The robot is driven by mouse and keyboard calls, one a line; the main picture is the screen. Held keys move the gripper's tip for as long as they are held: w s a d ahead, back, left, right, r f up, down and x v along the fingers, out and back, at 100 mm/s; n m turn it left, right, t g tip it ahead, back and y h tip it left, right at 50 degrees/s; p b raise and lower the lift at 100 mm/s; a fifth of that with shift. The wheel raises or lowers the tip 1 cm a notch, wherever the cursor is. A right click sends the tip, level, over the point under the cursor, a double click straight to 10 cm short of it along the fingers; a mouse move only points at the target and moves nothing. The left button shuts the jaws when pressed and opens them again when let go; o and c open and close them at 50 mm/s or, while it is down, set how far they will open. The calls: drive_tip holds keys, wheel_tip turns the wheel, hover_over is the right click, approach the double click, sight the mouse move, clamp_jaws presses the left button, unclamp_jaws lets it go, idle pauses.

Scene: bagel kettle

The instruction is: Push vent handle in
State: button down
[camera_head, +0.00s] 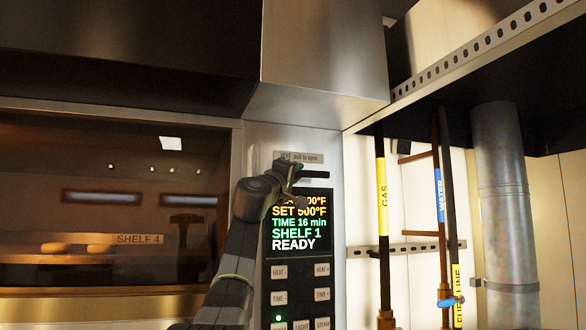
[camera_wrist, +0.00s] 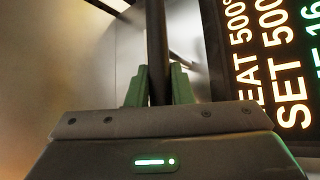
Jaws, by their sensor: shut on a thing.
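The vent handle is a dark horizontal bar (camera_head: 315,174) under a small label plate (camera_head: 298,157) that reads "pull to open", above the oven's display. In the wrist view the dark bar (camera_wrist: 156,45) runs between the two green fingers of my gripper (camera_wrist: 158,88), which is shut on it. In the head view my gripper (camera_head: 294,180) is at the left part of the bar, and my wrist hides some of it. How far the handle stands out from the panel cannot be told.
The display (camera_head: 299,222) reads SET 500°F, TIME 16 min, SHELF 1, READY, with buttons (camera_head: 279,272) below. The oven window (camera_head: 110,200) is at the left. A steel hood (camera_head: 320,50) overhangs above. Gas and water pipes (camera_head: 382,210) and a round duct (camera_head: 503,180) stand at the right.

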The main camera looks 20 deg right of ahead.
drive_tip(key=shift+a+r, duration=0.1)
drive_tip(key=shift+r, duration=0.15)
drive_tip(key=c, duration=1.5)
unclamp_jaws()
drive_tip(key=shift+t, duration=0.3)
drive_tip(key=shift+c, duration=0.2)
drive_tip(key=shift+o, duration=1.2)
drive_tip(key=shift+w+d+f, duration=0.2)
drive_tip(key=shift+w+d, duration=0.05)
drive_tip(key=shift+w, duration=0.05)
drive_tip(key=shift+s+a, duration=0.1)
drive_tip(key=shift+s+a+f+b, duration=0.15)
drive_tip(key=shift+a+f+b, duration=0.1)
drive_tip(key=shift+b, duration=0.15)
drive_tip(key=b+v, duration=0.9)
drive_tip(key=v, duration=0.4)
drive_tip(key=shift+r, duration=0.2)
